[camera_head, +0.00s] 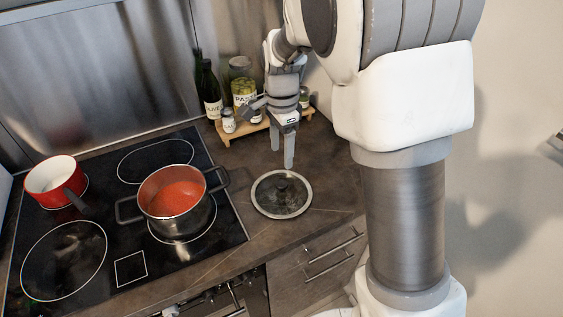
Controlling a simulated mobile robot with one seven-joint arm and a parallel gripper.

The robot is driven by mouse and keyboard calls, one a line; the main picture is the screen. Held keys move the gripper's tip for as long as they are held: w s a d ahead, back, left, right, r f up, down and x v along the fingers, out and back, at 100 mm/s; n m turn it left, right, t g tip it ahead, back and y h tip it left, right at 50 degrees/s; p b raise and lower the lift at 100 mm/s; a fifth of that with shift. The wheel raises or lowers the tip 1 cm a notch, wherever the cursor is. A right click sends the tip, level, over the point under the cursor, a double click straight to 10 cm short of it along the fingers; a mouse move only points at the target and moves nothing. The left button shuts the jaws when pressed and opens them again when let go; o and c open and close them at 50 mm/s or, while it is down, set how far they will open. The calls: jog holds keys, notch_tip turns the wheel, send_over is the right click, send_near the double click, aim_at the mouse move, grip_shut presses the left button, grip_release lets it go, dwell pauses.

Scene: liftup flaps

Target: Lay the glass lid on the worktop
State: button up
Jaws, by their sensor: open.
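The round glass lid (267,201) lies flat on the dark worktop (235,240), to the right of the hob. It has a pale metal rim and a small dark knob at its middle. My gripper (289,162) points down above and slightly behind the lid, apart from it.
A red saucepan (45,187) stands at the left of the black hob (105,203). Bottles and jars, including a pasta jar (243,92), stand on a wooden board (228,138) at the back wall, close behind my gripper. Drawers (310,275) lie below the worktop's front edge.

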jog(key=s+d+r+n+t+y, duration=0.1)
jog(key=s+d+r+n, duration=0.2)
jog(key=s+r, duration=0.25)
jog(key=s+d+r+n+t, duration=0.2)
jog(key=s+d+r+n, duration=0.1)
jog(key=s+r, duration=0.25)
jog(key=s+d+r+n+t, duration=0.1)
jog(key=s+n, duration=0.2)
jog(key=s, duration=0.2)
jog(key=s+d+r+n+t+h, duration=0.1)
jog(key=s+d+n, duration=0.1)
jog(key=s+n, duration=0.2)
jog(key=shift+s+d+r+t, duration=0.15)
jog(key=shift+s+d+t, duration=0.15)
jog(key=shift+s, duration=0.9)
